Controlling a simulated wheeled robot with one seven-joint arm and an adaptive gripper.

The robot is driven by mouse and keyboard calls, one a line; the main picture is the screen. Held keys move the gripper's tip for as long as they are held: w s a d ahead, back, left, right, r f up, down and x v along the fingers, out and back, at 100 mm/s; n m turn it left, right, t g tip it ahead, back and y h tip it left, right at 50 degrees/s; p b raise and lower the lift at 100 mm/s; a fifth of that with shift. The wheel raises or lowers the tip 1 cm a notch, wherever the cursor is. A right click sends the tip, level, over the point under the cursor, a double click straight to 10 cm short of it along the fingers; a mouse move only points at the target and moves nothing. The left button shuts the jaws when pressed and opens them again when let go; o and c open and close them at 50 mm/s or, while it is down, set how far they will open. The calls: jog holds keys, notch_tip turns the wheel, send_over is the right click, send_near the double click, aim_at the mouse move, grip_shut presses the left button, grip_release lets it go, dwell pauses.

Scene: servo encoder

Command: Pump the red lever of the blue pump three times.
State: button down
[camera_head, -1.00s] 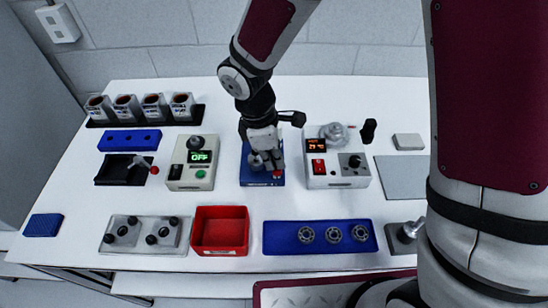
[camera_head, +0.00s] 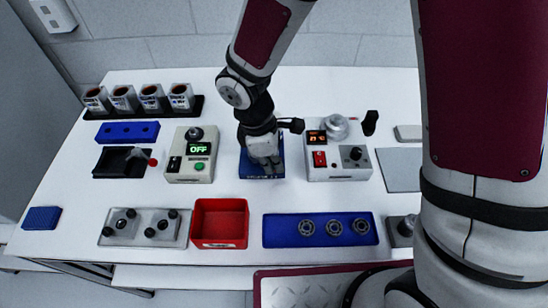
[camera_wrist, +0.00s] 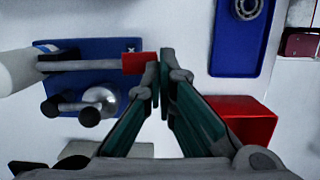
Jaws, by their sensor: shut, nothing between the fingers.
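The blue pump (camera_head: 247,168) stands mid-table in the head view, mostly hidden behind my gripper (camera_head: 268,168). In the wrist view its blue base (camera_wrist: 75,50) is at the left. A grey lever rod (camera_wrist: 85,65) runs across it and ends in a red tip (camera_wrist: 136,63). My gripper (camera_wrist: 161,65) shows there with its fingers shut together and nothing between them. Its fingertips are just right of the red tip in that view, very close. I cannot tell whether they touch it. The red tip is hidden in the head view.
A green-display box (camera_head: 192,168) stands left of the pump and an orange-display box (camera_head: 338,172) right of it. A red bin (camera_head: 220,241) and a blue bearing tray (camera_head: 285,240) are in front. White table is bare between the pump and these.

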jog(key=s+a+r, duration=0.1)
jog(key=r, duration=0.5)
jog(key=s+a+r, duration=0.1)
jog(key=s+r, duration=0.1)
jog(key=r, duration=0.4)
jog(key=shift+s+a+p, duration=0.25)
jog(key=shift+a+p, duration=0.1)
jog(key=shift+p, duration=0.05)
jog(key=shift+r, duration=0.1)
jog(key=s+d+r+m+t+y, duration=0.1)
jog(key=s+d+r+m+t, duration=0.2)
jog(key=d+r+m, duration=0.5)
jog(key=s+d+r+m+t+y, duration=0.1)
jog(key=s+d+r+m+t, duration=0.1)
jog(key=s+d+r+m, duration=0.3)
jog(key=d+r+m, duration=0.4)
jog(key=d, duration=0.3)
jog(key=shift+m+t, duration=0.3)
jog(key=shift+t, duration=0.1)
